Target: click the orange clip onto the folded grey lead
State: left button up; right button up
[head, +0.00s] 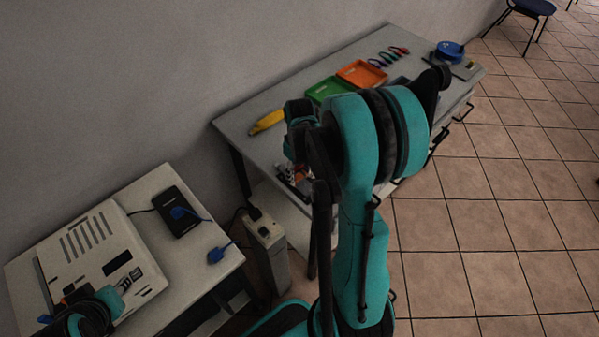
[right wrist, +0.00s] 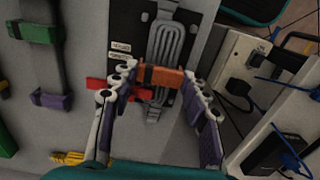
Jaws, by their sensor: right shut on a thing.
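In the right wrist view the orange clip (right wrist: 162,77) sits between the fingertips of my right gripper (right wrist: 160,80), which is shut on it. The folded grey lead (right wrist: 170,45) lies in flat loops on a black panel. The clip crosses over the lead's lower part, and a short end of lead shows below it. I cannot tell whether the clip is around the lead or only above it.
A red clip (right wrist: 97,84) lies left of my fingers in the wrist view. Green (right wrist: 38,32) and purple (right wrist: 50,99) clips hold another strap. A power strip (right wrist: 238,70) is at the right.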

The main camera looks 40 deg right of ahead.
jog(key=shift+f+b, duration=0.5)
jog(key=shift+f, duration=0.05)
dwell(0.4)
jog(key=o, duration=1.5)
jog(key=shift+r, duration=0.2)
jog(key=shift+r+p, duration=2.75)
jog(key=shift+r, duration=0.65)
